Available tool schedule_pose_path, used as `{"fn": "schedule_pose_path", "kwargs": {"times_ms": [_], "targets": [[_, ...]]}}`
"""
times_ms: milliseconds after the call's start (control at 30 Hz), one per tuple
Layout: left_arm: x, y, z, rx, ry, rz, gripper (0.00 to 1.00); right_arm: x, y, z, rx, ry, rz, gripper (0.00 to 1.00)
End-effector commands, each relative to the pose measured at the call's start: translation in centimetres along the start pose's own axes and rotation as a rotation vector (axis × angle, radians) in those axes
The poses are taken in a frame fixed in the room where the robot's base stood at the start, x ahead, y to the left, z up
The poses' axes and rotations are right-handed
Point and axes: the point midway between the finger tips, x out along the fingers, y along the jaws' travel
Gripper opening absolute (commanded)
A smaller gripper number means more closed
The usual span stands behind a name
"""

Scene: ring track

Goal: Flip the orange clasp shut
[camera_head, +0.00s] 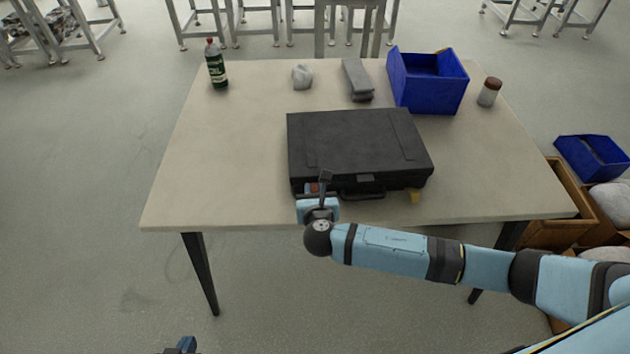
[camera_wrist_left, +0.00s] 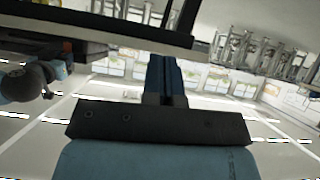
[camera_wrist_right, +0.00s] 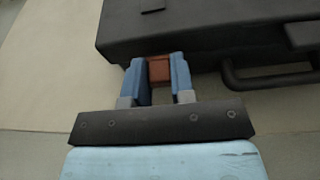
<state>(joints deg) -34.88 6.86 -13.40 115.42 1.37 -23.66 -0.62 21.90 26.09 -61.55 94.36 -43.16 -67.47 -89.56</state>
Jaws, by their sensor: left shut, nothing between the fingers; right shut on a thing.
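A closed black case (camera_head: 355,145) lies flat on the table, its handle (camera_head: 362,193) facing me. The orange clasp (camera_head: 314,187) is on the case's front edge, left of the handle. My right gripper (camera_head: 317,193) is at that edge. In the right wrist view the clasp (camera_wrist_right: 159,70) sits between the two blue fingers of my right gripper (camera_wrist_right: 158,75), which is shut on it. The clasp's exact tilt is partly hidden by the fingers. My left gripper (camera_head: 183,346) is low at the bottom edge, away from the table. Its fingers (camera_wrist_left: 166,75) are together and empty.
A yellow clasp (camera_head: 416,196) is on the case's front right. Behind the case stand a green bottle (camera_head: 217,66), a white lump (camera_head: 302,76), a grey object (camera_head: 357,80), a blue bin (camera_head: 428,82) and a brown-lidded jar (camera_head: 489,92). The table's left side (camera_head: 220,160) is clear.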

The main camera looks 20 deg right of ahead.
Motion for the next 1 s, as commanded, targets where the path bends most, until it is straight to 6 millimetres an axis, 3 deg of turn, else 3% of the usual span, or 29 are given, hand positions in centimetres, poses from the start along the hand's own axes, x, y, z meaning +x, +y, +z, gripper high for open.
{"fn": "schedule_pose_path", "kwargs": {"times_ms": [33,167,567,600,700,1000], "targets": [[-0.77,-0.05,-0.93,0.008,-0.001,-0.001,0.0,-0.11,0.01,0.89,0.001,0.018,-0.002,0.0],[-1.34,-0.39,-1.4,0.031,0.008,-0.003,0.0,0.1,0.0,0.7,0.001,0.055,0.0,0.0],[-1.3,-0.52,-0.65,0.041,-0.001,-0.004,0.0,0.28,0.0,0.34,0.002,0.069,0.0,0.0],[-1.31,-0.48,-0.71,0.04,-0.001,-0.003,0.0,0.28,0.0,0.35,0.002,0.069,0.0,0.3],[-1.35,-0.38,-0.89,0.039,0.002,-0.003,0.0,0.27,0.0,0.34,0.002,0.069,0.0,0.49],[-1.45,-0.28,-1.27,0.037,0.009,-0.001,0.0,0.07,0.0,0.3,0.002,0.07,0.001,0.49]]}}
